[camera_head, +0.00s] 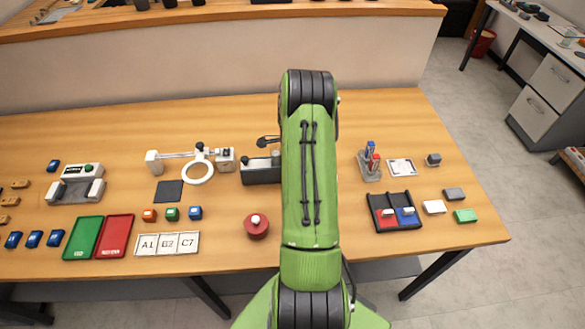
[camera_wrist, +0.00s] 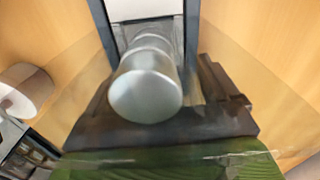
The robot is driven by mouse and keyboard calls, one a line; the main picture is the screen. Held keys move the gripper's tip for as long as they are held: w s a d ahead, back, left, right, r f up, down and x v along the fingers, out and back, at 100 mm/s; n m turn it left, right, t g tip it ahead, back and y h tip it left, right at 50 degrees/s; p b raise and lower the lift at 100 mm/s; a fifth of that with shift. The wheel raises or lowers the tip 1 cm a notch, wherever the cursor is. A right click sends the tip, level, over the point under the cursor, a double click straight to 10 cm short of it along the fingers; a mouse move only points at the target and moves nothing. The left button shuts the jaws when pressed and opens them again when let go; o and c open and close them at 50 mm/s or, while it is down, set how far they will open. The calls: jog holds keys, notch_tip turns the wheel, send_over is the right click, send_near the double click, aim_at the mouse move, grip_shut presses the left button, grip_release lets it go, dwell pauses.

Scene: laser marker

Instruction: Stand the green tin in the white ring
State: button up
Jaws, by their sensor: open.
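The small green tin (camera_head: 172,213) with a pale top stands on the table in the head view, between an orange and a blue one. The white ring (camera_head: 198,172) lies behind it, by a white stand with a jointed arm. My gripper (camera_wrist: 148,15) shows in the wrist view as two dark fingers, apart. A rounded silver cylinder (camera_wrist: 146,88) shows between them; I cannot tell whether it touches them. In the head view my gripper is hidden behind my green arm. I cannot make out the green tin or the ring in the wrist view.
The orange tin (camera_head: 148,215) and blue tin (camera_head: 195,212) flank the green one. A dark square pad (camera_head: 168,191), a label strip (camera_head: 167,243) and a red round piece (camera_head: 256,226) are near. A dark device (camera_head: 262,171) stands right of the ring.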

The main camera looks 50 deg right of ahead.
notch_tip(320, 180, up, 13)
jog(key=p, duration=0.1)
jog(key=w+a+r+n+t+h, duration=0.1)
jog(key=w+a+r+n, duration=0.2)
jog(key=a+r+n, duration=0.55)
jog(key=s+a+r+n+t, duration=0.25)
jog(key=a+r+n, duration=0.35)
jog(key=a, duration=0.7)
jog(key=s+a+r+n+t+y, duration=0.1)
jog(key=s+a+r+n+t, duration=0.1)
jog(key=s+a+n, duration=1)
jog(key=shift+s+a+r, duration=0.4)
jog(key=shift+s+a, duration=0.1)
jog(key=shift+a, duration=0.15)
jog(key=shift+d, duration=0.1)
